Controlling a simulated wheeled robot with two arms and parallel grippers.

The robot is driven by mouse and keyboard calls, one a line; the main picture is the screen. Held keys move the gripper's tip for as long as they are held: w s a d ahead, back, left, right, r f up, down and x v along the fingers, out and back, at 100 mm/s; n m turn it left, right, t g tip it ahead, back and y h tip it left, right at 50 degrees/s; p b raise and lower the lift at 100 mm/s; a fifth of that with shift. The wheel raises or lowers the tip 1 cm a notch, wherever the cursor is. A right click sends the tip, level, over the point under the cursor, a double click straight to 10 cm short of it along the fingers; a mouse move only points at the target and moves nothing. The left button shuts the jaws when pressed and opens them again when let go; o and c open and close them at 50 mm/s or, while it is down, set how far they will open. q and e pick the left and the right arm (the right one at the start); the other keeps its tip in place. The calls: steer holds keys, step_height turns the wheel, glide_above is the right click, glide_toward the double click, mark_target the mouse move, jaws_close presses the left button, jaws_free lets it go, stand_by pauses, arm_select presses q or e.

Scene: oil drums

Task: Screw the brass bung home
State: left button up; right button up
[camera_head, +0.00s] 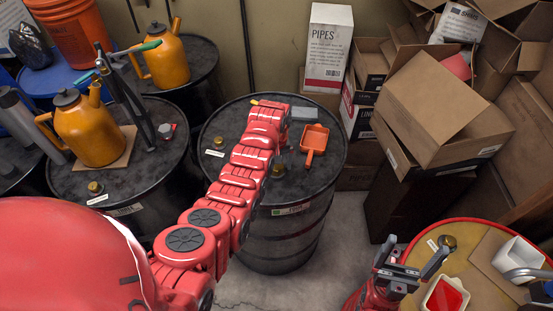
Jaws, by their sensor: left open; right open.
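My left arm reaches across the black middle drum (235,115). My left gripper (281,150) is open, mostly hidden beside the red forearm, just above the drum top. A brass bung (277,171) sits on the drum top close below it; I cannot tell whether they touch. A second brass bung (218,143) sits on the same top, left of my arm. My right gripper (413,262) is open and empty, fingers pointing up and right, by the left side of the yellow-topped drum (470,225). Another brass bung (447,242) lies on that top, just beyond the fingers.
An orange scoop (315,139) and a grey box (304,114) lie on the middle drum. Orange cans (90,130) stand on the left drums. A white container (516,258) and a red-filled tray (445,296) are on the yellow top. Cardboard boxes (440,105) are stacked behind right.

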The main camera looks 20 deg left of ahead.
arm_select(q)
steer(key=shift+f, duration=0.15)
jaws_close()
steer(key=m+b, duration=0.1)
steer(key=m, duration=0.2)
steer(key=shift+f+m, duration=0.15)
steer(key=shift+m, duration=0.25)
steer(key=m, duration=0.2)
steer(key=shift+s+m+b, duration=0.1)
steer(key=shift+m+b, duration=0.2)
steer(key=shift+b, duration=0.05)
steer(key=shift+m+b, duration=0.45)
steer(key=shift+m, duration=0.75)
steer(key=m, duration=0.3)
steer(key=shift+b, duration=0.3)
steer(key=shift+m, duration=0.4)
